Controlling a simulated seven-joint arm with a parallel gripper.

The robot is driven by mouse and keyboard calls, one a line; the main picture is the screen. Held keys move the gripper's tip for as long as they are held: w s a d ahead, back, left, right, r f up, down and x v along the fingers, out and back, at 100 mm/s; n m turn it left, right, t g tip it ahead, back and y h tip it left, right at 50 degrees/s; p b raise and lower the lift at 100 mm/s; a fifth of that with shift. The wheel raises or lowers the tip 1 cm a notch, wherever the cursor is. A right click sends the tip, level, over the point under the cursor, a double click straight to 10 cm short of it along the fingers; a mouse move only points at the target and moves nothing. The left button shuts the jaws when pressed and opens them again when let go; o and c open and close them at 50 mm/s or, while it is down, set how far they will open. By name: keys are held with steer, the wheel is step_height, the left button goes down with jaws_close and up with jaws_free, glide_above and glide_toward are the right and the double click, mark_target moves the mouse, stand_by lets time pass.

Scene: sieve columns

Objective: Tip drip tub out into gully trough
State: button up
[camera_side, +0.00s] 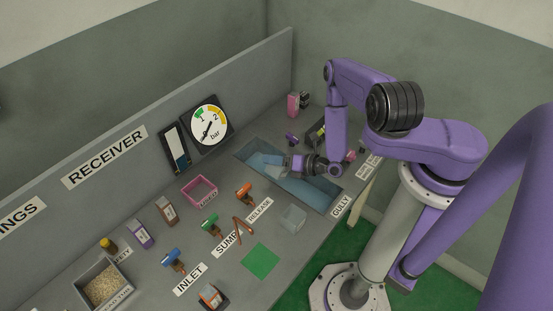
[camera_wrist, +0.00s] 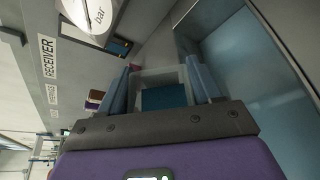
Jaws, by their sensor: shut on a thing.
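The drip tub (camera_wrist: 165,76) is a clear, box-shaped tub held between the two blue fingers of my gripper (camera_wrist: 161,88) in the wrist view. A teal patch shows in it; I cannot tell whether this is liquid or something seen through its wall. In the side view my gripper (camera_side: 285,166) lies nearly level, pointing left, with the pale tub (camera_side: 273,172) at its end. The gully trough (camera_side: 318,194) is a long, blue-floored basin beneath the gripper and tub. It also shows at the right of the wrist view (camera_wrist: 245,55). The tub's exact tilt is unclear.
A second clear box (camera_side: 293,217) stands on the bench in front of the trough. Orange (camera_side: 244,193), green (camera_side: 211,223) and blue (camera_side: 173,259) valve handles, a pink tray (camera_side: 199,190) and a grain bin (camera_side: 102,287) lie leftward. A back panel carries a gauge (camera_side: 208,127).

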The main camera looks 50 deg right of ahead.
steer(key=m+y, duration=0.1)
steer(key=m, duration=0.1)
steer(key=d+m+t+y, duration=0.1)
steer(key=m, duration=0.1)
steer(key=shift+f, duration=0.1)
steer(key=m+t, duration=0.1)
steer(key=m, duration=0.1)
steer(key=d+m+t+y, duration=0.1)
steer(key=m, duration=0.1)
steer(key=shift+m, duration=0.4)
stand_by(2.0)
steer(key=n, duration=0.2)
steer(key=a+n+g, duration=0.1)
steer(key=n, duration=0.1)
steer(key=shift+g+h, duration=0.3)
steer(key=shift+h, duration=0.1)
steer(key=n+h, duration=0.1)
steer(key=n, duration=0.1)
steer(key=a+n+g, duration=0.1)
steer(key=n, duration=0.1)
steer(key=shift+n+h, duration=0.3)
steer(key=shift+h, duration=0.1)
steer(key=n+h, duration=0.1)
steer(key=n+g+h, duration=0.1)
steer(key=n, duration=0.1)
steer(key=shift+r, duration=0.3)
steer(key=n+h, duration=0.2)
steer(key=n, duration=0.1)
steer(key=shift+d+r, duration=0.1)
